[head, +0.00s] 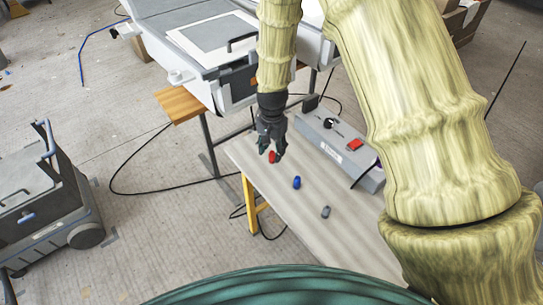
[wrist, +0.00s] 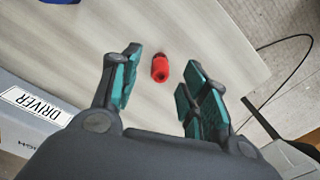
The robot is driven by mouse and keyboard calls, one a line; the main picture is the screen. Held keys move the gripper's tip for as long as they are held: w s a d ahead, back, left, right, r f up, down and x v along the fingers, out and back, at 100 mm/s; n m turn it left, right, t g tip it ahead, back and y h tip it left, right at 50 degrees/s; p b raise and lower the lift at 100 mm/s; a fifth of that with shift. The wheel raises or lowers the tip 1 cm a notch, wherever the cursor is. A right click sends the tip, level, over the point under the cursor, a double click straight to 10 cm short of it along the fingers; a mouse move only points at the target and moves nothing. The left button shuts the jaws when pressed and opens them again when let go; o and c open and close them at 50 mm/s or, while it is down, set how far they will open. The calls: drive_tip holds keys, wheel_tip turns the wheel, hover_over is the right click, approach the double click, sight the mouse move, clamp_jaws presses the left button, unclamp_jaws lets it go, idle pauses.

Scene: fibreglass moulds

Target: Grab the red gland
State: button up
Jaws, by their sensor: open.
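The red gland (head: 272,157) is a small red cylinder on the pale table near its left side in the head view. In the wrist view the red gland (wrist: 160,68) lies just beyond the fingertips, between their lines. My gripper (head: 270,150) is above it, pointing down. In the wrist view my gripper (wrist: 158,75) is open, with a teal-padded finger on either side and nothing held. The fingers appear apart from the gland. The exact height above the table cannot be told.
The table (head: 262,185) also bears a blue gland (head: 297,182), a grey gland (head: 326,212) and a grey driver box (head: 335,148) with a red switch. A large grey machine (head: 200,45) stands behind. The tabletop's front is mostly clear.

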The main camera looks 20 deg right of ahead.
drive_tip(key=shift+f, duration=1.2)
drive_tip(key=c, duration=0.9)
drive_tip(key=shift+r, duration=0.15)
